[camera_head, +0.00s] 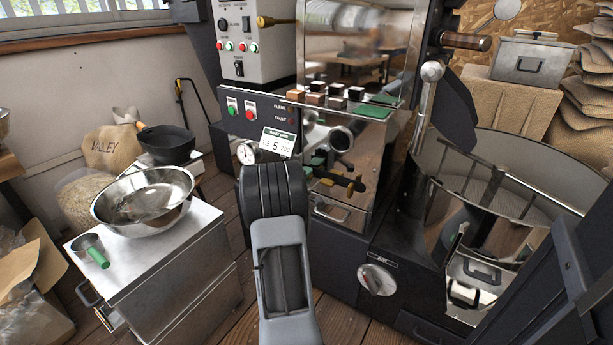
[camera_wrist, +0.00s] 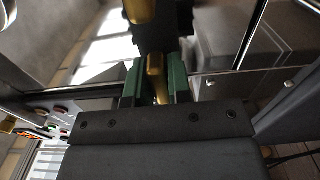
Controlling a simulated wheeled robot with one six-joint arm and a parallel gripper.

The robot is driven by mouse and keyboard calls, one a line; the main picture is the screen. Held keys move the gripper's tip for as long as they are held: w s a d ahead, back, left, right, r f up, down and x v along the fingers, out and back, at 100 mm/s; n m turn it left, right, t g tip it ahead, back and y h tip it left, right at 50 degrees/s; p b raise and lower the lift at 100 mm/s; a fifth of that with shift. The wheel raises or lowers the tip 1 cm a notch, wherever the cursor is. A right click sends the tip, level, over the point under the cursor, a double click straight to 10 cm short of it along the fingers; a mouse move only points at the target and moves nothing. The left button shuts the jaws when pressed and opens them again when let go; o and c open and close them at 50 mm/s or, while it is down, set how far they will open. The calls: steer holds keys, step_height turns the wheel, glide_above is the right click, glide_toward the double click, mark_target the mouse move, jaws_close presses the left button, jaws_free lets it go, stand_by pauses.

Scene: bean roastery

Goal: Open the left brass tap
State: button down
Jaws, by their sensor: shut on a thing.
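In the wrist view my gripper (camera_wrist: 156,88) has its two green-padded fingers closed on either side of a brass tap handle (camera_wrist: 157,66). The handle stands between the pads, and its lower part runs down between them. A second brass piece (camera_wrist: 139,9) shows at the top edge of the wrist view, apart from the fingers. In the head view a brass lever (camera_head: 346,183) shows low on the roaster front, just right of my arm. My arm hides most of the gripper there, and I cannot tell which tap that lever is.
The roaster's control panel (camera_head: 252,112) is above my arm. A steel bowl (camera_head: 145,198) and a green-handled scoop (camera_head: 92,250) rest on a cabinet (camera_head: 150,262) at the left.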

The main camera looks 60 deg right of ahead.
steer(key=n, duration=0.4)
steer(key=shift+a+f+n, duration=0.1)
steer(key=shift+n, duration=0.2)
steer(key=n, duration=0.4)
steer(key=shift+n+p, duration=0.3)
steer(key=shift+p, duration=0.1)
steer(key=n+p, duration=0.2)
steer(key=n, duration=0.2)
steer(key=shift+n+p, duration=1)
steer(key=shift+n, duration=1.1)
steer(key=shift+f, duration=0.1)
steer(key=c, duration=1.1)
jaws_free()
steer(key=a+p, duration=0.3)
steer(key=a, duration=1.1)
steer(key=shift+d+r, duration=0.1)
steer(key=shift+r, duration=0.1)
